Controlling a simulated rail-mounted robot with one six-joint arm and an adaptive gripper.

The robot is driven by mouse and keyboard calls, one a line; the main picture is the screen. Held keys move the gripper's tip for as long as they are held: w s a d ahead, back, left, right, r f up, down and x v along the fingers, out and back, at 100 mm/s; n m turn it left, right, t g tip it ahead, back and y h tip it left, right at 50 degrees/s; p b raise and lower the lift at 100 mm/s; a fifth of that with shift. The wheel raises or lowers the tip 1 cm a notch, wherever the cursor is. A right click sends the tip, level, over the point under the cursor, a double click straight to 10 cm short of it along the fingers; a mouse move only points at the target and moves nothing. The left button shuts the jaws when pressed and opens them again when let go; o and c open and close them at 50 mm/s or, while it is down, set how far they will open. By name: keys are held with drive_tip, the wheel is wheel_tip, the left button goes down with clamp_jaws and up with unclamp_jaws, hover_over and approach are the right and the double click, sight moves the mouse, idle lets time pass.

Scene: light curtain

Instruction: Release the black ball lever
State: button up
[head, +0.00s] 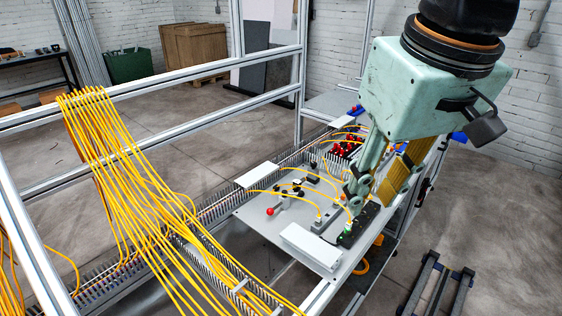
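My pale green gripper (371,196) comes down from the upper right over the right edge of the grey panel (255,222). Its two fingers stand apart, one pale green and one showing a yellow inner face. I see nothing clearly held between them. Below the fingertips is a long black block (362,226) with a green part (347,229) at its near end. Small black knobs (299,186) stand mid-panel, left of my gripper and apart from it. I cannot tell which black part is the ball lever; one close under the fingers may be hidden.
A red ball knob (270,211) is at the panel's left. Red parts (345,148) cluster behind. Yellow cables (135,170) hang over the aluminium frame (150,88) at left, and some arch over the panel. A white box (311,247) sits at the front edge.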

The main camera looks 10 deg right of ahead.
drive_tip(key=w+r+n+g+p, duration=0.1)
drive_tip(key=w+n+p, duration=0.15)
drive_tip(key=w, duration=0.95)
drive_tip(key=n+g+y+p, duration=0.1)
drive_tip(key=n+g+p, duration=0.3)
drive_tip(key=p, duration=0.5)
hover_over(294, 194)
drive_tip(key=w+d, duration=0.1)
drive_tip(key=d, duration=0.3)
drive_tip(key=w+d+x, duration=0.1)
drive_tip(key=w+x, duration=0.1)
drive_tip(key=x, duration=0.7)
drive_tip(key=w+d+f+x, duration=0.1)
drive_tip(key=x, duration=0.8)
drive_tip(key=shift+w+d+f+n+t+p, duration=0.1)
drive_tip(key=shift+w+f+n+t+p, duration=0.25)
drive_tip(key=shift+w+f+n, duration=0.2)
drive_tip(key=shift+s+f, duration=0.1)
drive_tip(key=shift+f, duration=0.05)
drive_tip(key=shift+s+a+f+b, duration=0.15)
drive_tip(key=shift+s+a+f, duration=0.1)
drive_tip(key=shift+f, duration=1.95)
drive_tip(key=shift+s+a+f+b, duration=0.15)
drive_tip(key=shift+s+a+f, duration=0.15)
drive_tip(key=shift+f, duration=1.9)
drive_tip(key=shift+s+a+f+b, duration=0.15)
drive_tip(key=shift+s+a+f, duration=0.1)
drive_tip(key=shift+f, duration=2)
clamp_jaws()
